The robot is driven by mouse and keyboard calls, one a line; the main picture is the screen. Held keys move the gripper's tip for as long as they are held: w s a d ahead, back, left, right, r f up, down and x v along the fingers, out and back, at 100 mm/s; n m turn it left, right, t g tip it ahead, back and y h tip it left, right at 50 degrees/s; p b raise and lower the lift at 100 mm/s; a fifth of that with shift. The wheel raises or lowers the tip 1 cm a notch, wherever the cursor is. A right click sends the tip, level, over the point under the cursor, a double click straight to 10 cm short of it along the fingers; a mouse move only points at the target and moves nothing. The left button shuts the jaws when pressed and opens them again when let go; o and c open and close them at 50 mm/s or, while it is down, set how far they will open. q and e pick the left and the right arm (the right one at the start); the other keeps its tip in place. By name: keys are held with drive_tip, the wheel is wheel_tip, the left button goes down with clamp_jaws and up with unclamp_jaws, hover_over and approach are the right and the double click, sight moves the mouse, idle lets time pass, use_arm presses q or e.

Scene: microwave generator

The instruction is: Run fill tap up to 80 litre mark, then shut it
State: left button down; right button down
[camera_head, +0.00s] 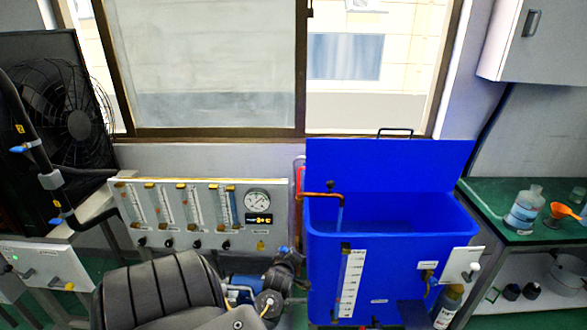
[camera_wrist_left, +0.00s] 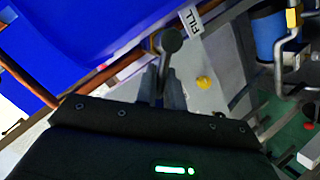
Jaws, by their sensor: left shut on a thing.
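The blue tank (camera_head: 395,265) stands right of centre in the head view, open at the top. A copper pipe (camera_head: 318,195) bends over its left rim, and a pale stream (camera_head: 340,215) falls from its end into the tank. A white level scale (camera_head: 350,285) is on the tank's front; its figures are too small to read. In the left wrist view my left gripper (camera_wrist_left: 163,78) is shut on the grey round-ended tap lever (camera_wrist_left: 170,42), beside the FILL label (camera_wrist_left: 191,19). In the head view the fingertips and lever cannot be made out. My right gripper is out of view.
A panel with flow tubes and a gauge (camera_head: 257,201) stands left of the tank. A white plate with a knob (camera_head: 461,266) is at the tank's right front. A green bench (camera_head: 487,193) with a bottle and orange funnel (camera_head: 562,211) is at the right.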

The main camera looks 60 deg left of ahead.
use_arm(q)
drive_tip(key=c, duration=1.5)
unclamp_jaws()
drive_tip(key=shift+w+f, duration=0.1)
drive_tip(key=shift+w, duration=0.05)
drive_tip(key=v, duration=1.1)
drive_tip(key=shift+a, duration=0.1)
